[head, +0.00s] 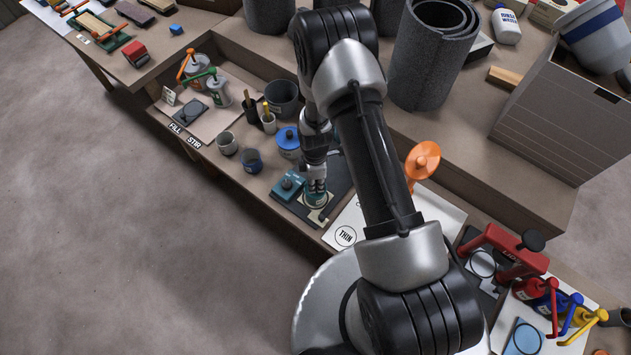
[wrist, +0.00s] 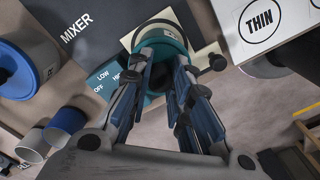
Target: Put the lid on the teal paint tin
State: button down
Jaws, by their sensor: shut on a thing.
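The teal paint tin (head: 316,187) is at the front of the mixer's dark base, and my gripper (head: 316,173) points down onto it from above. In the wrist view the teal tin (wrist: 152,42) shows between and beyond the fingertips of my gripper (wrist: 168,62), which are closed on it. The fingers and arm hide part of its top. I cannot tell whether it is touching the base. I cannot make out a separate teal lid.
The teal mixer control box (head: 288,186) stands close to the left of the tin. A blue-lidded tin (head: 288,141) and cups (head: 251,160) stand behind and left. The white THIN sheet (head: 346,236) lies to the right, with an orange knobbed piece (head: 422,160) beyond.

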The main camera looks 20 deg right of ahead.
dwell(0.9)
jog(key=c, duration=1.4)
grip_release()
jog(key=shift+o, duration=0.4)
jog(key=o, duration=0.4)
jog(key=shift+r, duration=0.15)
jog(key=shift+r+p, duration=2.15)
jog(key=shift+r, duration=1.25)
